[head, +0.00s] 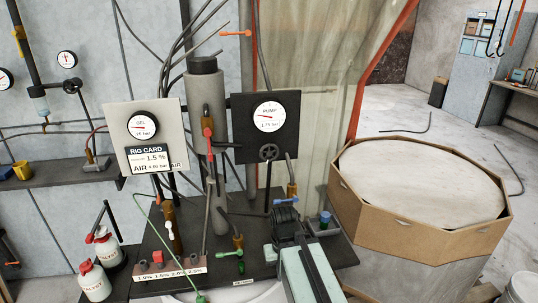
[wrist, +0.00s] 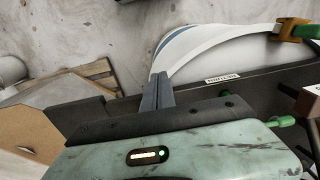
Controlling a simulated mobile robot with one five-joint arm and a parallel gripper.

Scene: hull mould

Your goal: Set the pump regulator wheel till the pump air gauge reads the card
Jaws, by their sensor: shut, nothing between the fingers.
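The pump air gauge (head: 269,116) is a white dial marked PUMP on a dark panel (head: 240,140). Its needle points left and slightly up; the exact reading is too small to tell. The regulator wheel (head: 268,153) is a small dark spoked handwheel below the dial. The rig card (head: 150,157) hangs on the pale panel to the left; it shows 1.5 % and an AIR line in bar, possibly 4.60. My arm (head: 303,272) rises at bottom centre, below and apart from the wheel. In the wrist view my gripper (wrist: 158,80) is shut and empty; the wheel does not show there.
Upright pipes and hoses (head: 203,130) stand between the panels. Valves with coloured handles and a labelled block (head: 170,270) sit on the dark bench. Red-capped bottles (head: 95,280) stand at left. Air before the wheel looks clear.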

